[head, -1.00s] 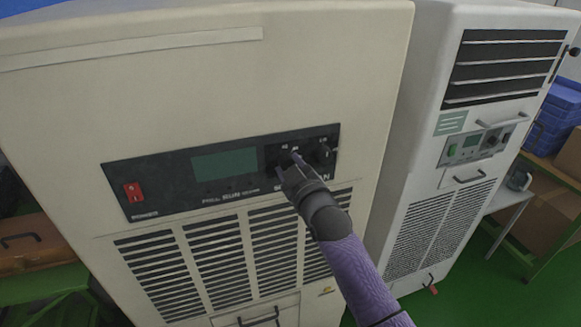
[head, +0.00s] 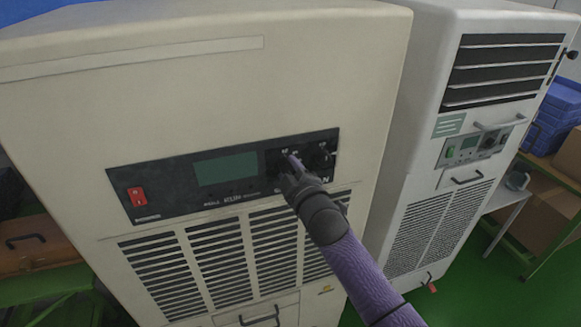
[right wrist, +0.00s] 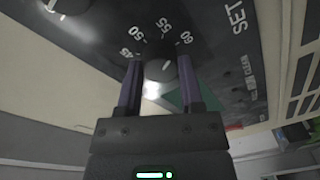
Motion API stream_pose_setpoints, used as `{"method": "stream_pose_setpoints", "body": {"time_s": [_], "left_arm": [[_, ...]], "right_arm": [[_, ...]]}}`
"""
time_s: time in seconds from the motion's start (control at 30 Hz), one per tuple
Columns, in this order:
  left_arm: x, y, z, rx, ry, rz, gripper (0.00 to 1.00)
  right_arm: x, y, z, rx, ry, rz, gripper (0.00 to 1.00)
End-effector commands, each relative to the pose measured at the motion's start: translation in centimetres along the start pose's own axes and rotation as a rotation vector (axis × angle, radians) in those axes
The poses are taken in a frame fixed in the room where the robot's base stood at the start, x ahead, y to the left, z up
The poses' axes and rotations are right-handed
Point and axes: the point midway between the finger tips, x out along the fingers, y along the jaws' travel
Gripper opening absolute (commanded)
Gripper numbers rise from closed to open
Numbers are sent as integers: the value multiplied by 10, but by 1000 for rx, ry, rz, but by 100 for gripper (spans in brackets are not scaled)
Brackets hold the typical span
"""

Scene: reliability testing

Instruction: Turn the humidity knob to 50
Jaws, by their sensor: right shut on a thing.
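The black control panel (head: 165,180) is on the front of the cream cabinet. In the right wrist view, a dark round knob (right wrist: 160,70) sits between the two purple fingers of my right gripper (right wrist: 160,88), which is shut on it. Dial marks 45, 50, 55 and 60 curve around the knob; a small pale mark on it seems to face near 55, though exactly where is hard to tell. In the head view my right gripper (head: 291,166) covers most of this knob. A second knob (head: 323,153) is to its right. My left gripper is not in view.
The panel also has a grey-green display (head: 226,168) and a red switch (head: 137,196). Louvred vents (head: 220,255) lie below it. A second, white cabinet (head: 425,150) stands close on the right. Blue crates and cardboard boxes are at the far right.

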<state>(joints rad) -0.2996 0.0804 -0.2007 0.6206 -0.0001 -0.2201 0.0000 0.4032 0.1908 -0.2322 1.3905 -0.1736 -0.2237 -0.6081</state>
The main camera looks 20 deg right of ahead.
Motion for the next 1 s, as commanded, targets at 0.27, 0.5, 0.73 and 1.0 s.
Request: {"method": "stream_pose_setpoints", "body": {"time_s": [0.27,0.5,0.73,1.0], "left_arm": [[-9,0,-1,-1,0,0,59],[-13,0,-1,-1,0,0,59],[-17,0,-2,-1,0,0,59],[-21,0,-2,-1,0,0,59]], "right_arm": [[0,1,-1,-261,-15,-10,0],[0,0,-1,-488,-29,-20,0],[0,0,-1,-702,-41,-28,0],[0,0,-1,-914,-54,-36,0]]}}
